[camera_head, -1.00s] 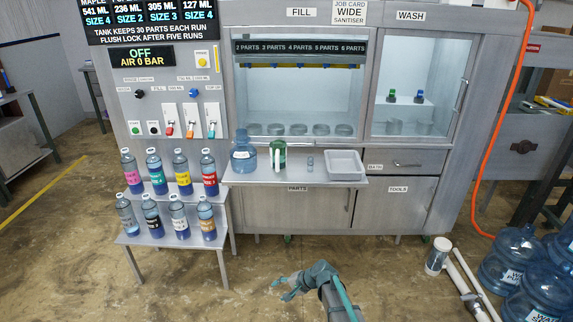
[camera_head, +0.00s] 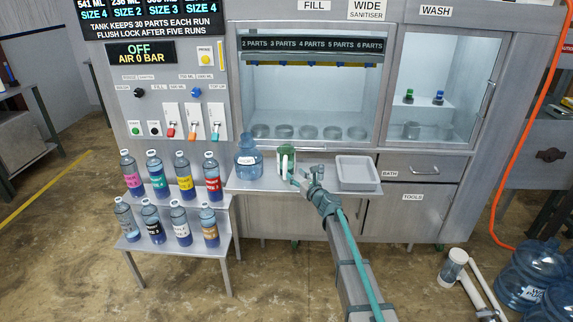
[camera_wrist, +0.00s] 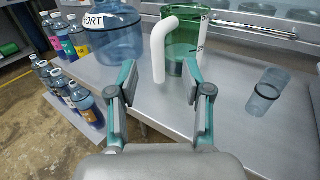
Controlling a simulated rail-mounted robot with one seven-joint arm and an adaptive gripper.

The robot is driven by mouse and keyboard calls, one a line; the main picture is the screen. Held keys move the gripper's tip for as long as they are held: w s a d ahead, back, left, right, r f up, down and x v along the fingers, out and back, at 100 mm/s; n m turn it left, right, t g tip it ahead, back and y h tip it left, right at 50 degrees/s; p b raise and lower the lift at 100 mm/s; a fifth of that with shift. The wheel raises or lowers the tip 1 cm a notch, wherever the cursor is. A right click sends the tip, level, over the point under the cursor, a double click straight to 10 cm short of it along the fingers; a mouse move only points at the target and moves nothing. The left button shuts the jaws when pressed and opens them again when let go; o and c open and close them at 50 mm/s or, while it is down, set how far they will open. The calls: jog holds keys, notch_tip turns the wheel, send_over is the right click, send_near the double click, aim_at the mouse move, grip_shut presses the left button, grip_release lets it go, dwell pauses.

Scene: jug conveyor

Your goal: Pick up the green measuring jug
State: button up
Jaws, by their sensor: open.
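The green measuring jug (camera_head: 285,157) stands upright on the steel shelf (camera_head: 320,181) in front of the machine. In the wrist view the jug (camera_wrist: 187,35) is transparent green, with a white handle (camera_wrist: 158,50) turned toward me. My gripper (camera_head: 299,179) is at the shelf, just in front and to the right of the jug in the head view. In the wrist view my gripper (camera_wrist: 160,80) is open, its two fingers apart on either side of the handle's lower part. I cannot tell whether they touch it. Nothing is held.
A large blue jug (camera_head: 248,157) stands close left of the green jug. A small clear beaker (camera_wrist: 267,92) stands to the right, and a grey tray (camera_head: 357,173) lies further right. Several labelled bottles (camera_head: 183,175) fill the stepped stand at left.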

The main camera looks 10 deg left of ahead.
aim_at(286, 168)
jog(key=p+x, duration=0.2)
jog(key=x, duration=0.7)
jog(key=shift+s+a+f+p, duration=0.1)
jog(key=shift+s+f+p, duration=0.05)
jog(key=shift+p, duration=0.2)
grip_shut()
